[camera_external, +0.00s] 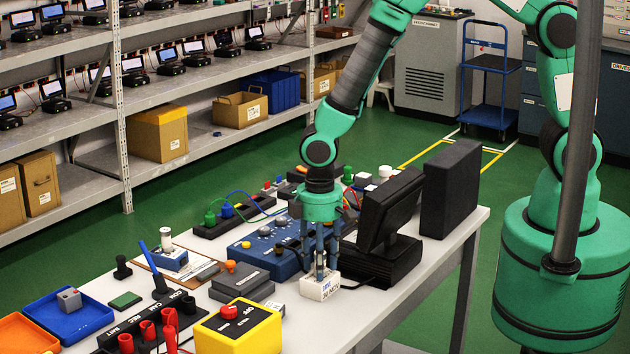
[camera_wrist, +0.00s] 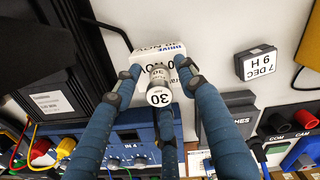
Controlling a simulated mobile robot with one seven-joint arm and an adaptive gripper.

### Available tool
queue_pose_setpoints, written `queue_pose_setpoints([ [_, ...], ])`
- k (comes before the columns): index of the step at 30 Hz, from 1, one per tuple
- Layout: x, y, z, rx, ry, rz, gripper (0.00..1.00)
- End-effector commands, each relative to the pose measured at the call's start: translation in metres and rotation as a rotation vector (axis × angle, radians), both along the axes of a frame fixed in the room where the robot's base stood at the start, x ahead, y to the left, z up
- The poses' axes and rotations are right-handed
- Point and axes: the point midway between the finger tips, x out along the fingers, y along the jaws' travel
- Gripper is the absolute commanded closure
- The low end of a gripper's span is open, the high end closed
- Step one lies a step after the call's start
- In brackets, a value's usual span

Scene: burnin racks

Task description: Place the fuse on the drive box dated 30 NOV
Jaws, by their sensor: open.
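The white drive box (camera_external: 318,290) stands on the bench under my gripper (camera_external: 322,272). In the wrist view the drive box (camera_wrist: 122,73) shows upside-down print, "DRIVE" and a date that reads "0 NOV" with its first digit hidden. The fuse (camera_wrist: 158,80) is a grey cylinder with a white end marked "30". It appears upright on the box, between the fingers of my gripper (camera_wrist: 160,75). The fingers are open around it, with small gaps at the sides.
A dark monitor (camera_external: 392,208) stands close right of my gripper. A blue instrument box (camera_external: 265,250) lies to its left. A yellow box with a red button (camera_external: 238,330) is nearer.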

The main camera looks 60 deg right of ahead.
Motion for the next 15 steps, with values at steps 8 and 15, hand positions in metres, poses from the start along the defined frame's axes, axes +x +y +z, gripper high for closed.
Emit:
queue_pose_setpoints([
  [8,0.001,0.001,0.024,0.002,-0.003,0.000,0.59],
  [15,0.001,0.001,0.062,0.002,-0.003,0.000,0.59],
])
